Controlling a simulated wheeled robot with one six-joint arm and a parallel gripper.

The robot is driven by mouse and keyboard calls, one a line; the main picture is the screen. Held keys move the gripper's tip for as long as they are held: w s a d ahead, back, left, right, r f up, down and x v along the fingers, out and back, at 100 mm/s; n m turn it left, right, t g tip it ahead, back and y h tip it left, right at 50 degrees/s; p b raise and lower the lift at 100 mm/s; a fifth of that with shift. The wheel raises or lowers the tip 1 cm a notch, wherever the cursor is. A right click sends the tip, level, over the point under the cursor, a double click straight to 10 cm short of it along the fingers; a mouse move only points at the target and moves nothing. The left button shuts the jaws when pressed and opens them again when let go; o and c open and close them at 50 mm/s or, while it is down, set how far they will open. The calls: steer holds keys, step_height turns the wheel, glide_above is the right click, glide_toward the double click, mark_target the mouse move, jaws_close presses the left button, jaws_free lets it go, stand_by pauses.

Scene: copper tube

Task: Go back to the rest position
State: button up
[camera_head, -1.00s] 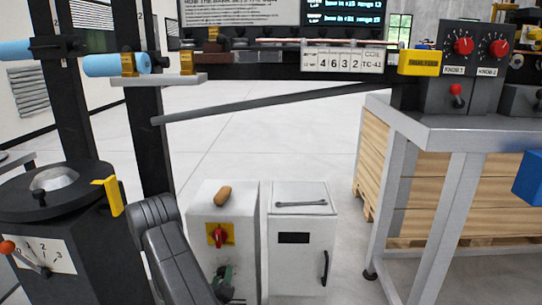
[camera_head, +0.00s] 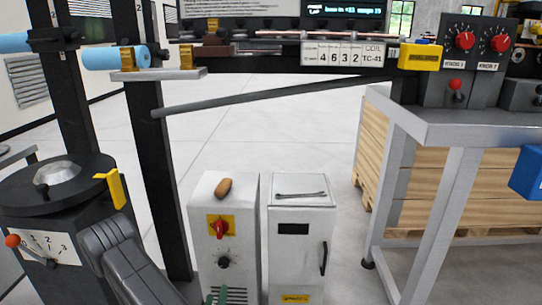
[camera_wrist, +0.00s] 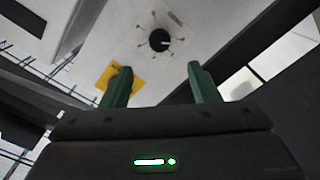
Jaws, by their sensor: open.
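My gripper (camera_wrist: 160,82) shows in the wrist view as two green fingers, apart and with nothing between them. Beyond the fingers is a white cabinet (camera_wrist: 195,55) with a black round knob (camera_wrist: 159,40) and part of a yellow plate (camera_wrist: 118,74). In the head view, my dark arm link (camera_head: 128,262) rises at the lower left, beside the white cabinet (camera_head: 248,205) with the red switch (camera_head: 220,228) and black knob (camera_head: 223,262). A bit of green at the bottom edge there may be a fingertip.
A second white cabinet (camera_head: 300,215) stands beside the first. A black lever drum (camera_head: 50,205) is at left. A grey bar (camera_head: 250,98) crosses above the cabinets. A metal bench (camera_head: 470,128) with red knobs (camera_head: 465,41) stands at right. The floor behind the cabinets is clear.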

mark_target(223, 265)
steer(key=w, duration=0.4)
steer(key=w+b, duration=0.1)
steer(key=w, duration=0.3)
steer(key=w+b, duration=0.1)
steer(key=w, duration=0.3)
steer(key=shift+d, duration=0.25)
steer(key=m+p, duration=0.1)
steer(key=m, duration=0.3)
steer(key=shift+s+r, duration=0.1)
steer(key=shift+s, duration=0.05)
steer(key=m+p, duration=0.2)
steer(key=m, duration=0.2)
steer(key=shift+a+m, duration=0.1)
steer(key=shift+m, duration=0.3)
steer(key=m+p, duration=0.4)
steer(key=m, duration=0.2)
steer(key=shift+r, duration=0.1)
steer(key=shift+m+p, duration=0.9)
steer(key=shift+m, duration=0.7)
